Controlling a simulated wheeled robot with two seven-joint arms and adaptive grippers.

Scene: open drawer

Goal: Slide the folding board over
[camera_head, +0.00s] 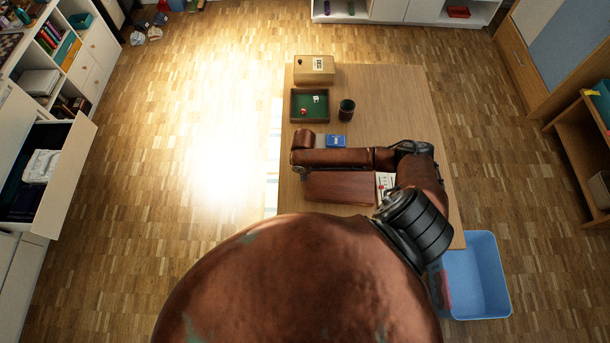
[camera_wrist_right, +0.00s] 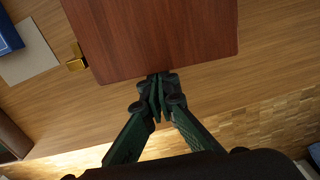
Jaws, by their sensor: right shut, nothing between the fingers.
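The folding board (camera_head: 340,188) is a flat, closed, reddish-brown wooden board lying on the table near its front left. It also fills the upper middle of the right wrist view (camera_wrist_right: 155,38), with a small brass clasp (camera_wrist_right: 76,57) on one side. My right arm reaches across above the board, partly hiding its far side. My right gripper (camera_head: 300,176) is at the board's left end. In the wrist view its shut, empty fingertips (camera_wrist_right: 158,84) meet the board's near edge; I cannot tell if they touch. My left gripper is not in view.
On the wooden table (camera_head: 395,90) stand a wooden box (camera_head: 313,70), a green-lined dice tray (camera_head: 310,105), a dark cup (camera_head: 346,110) and a blue card box (camera_head: 336,141). Cards (camera_head: 385,184) lie right of the board. A blue bin (camera_head: 478,275) stands by the table's front right corner.

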